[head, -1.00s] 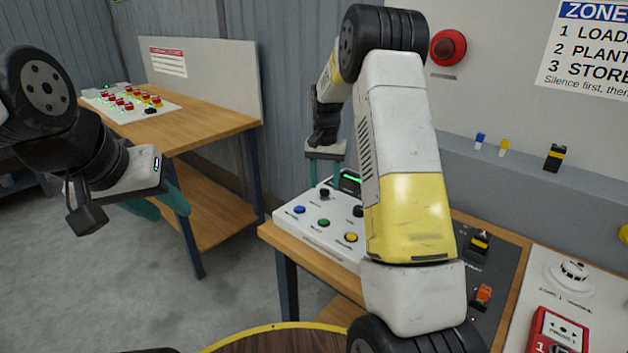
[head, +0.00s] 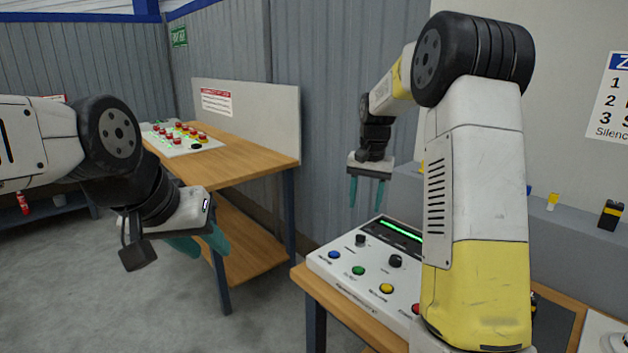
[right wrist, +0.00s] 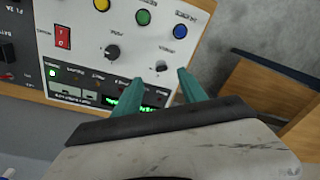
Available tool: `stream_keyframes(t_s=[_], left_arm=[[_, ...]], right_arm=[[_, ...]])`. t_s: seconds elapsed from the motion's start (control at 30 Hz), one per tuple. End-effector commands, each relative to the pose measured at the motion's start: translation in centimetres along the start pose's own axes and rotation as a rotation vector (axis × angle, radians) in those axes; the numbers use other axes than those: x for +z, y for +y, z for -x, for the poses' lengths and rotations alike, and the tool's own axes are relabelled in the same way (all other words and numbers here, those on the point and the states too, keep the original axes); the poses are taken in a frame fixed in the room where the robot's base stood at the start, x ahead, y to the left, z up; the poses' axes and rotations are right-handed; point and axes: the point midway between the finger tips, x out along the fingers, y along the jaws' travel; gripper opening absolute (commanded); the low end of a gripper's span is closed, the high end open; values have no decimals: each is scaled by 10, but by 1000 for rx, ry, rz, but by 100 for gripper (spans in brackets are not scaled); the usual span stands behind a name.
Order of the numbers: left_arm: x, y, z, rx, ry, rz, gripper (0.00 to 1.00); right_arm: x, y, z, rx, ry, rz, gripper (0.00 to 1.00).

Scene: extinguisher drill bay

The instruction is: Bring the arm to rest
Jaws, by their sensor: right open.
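My right gripper (head: 367,205) hangs with its teal fingers pointing down, above and behind the white control panel (head: 343,280) in the head view. It is open and nothing shows between its fingers. In the right wrist view its two fingers (right wrist: 160,77) stand apart over the panel's display edge (right wrist: 100,95), with a gap to the panel. My left gripper (head: 204,248) is at the left of the head view, in front of the wooden bench. Its teal fingers are partly hidden by its own body, and I see nothing held.
The control panel has coloured buttons, black knobs and a lit green display (head: 401,230). It stands on a wooden table (head: 340,313). A wooden bench (head: 250,150) with a button board (head: 172,147) is at the left. A grey ledge (head: 570,222) with small blocks runs along the right wall.

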Motion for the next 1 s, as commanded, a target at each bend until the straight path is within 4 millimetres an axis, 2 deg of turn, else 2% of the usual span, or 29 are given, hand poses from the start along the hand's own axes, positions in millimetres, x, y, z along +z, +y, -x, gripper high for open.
stream_keyframes(t_s=[0.03, 0.2, 0.4, 0.53, 0.7, 0.83, 1.0], left_arm=[[0, 0, 0, 0, 0, 0, 36], [0, 0, 0, 0, 0, 0, 36], [0, 0, 0, 0, 0, 0, 36], [0, 0, 0, 0, 0, 0, 36], [0, 0, 0, 0, 0, 0, 36], [0, 0, 0, 0, 0, 0, 36], [0, 0, 0, 0, 0, 0, 36]], right_arm=[[16, 3, 21, -25, 25, 19, 49], [73, 14, 71, -100, 109, 102, 49], [148, 28, 106, -166, 217, 205, 49], [198, 38, 115, -197, 292, 271, 49], [252, 49, 112, -220, 381, 346, 49], [276, 54, 106, -225, 425, 383, 49], [288, 57, 101, -227, 445, 400, 49]])
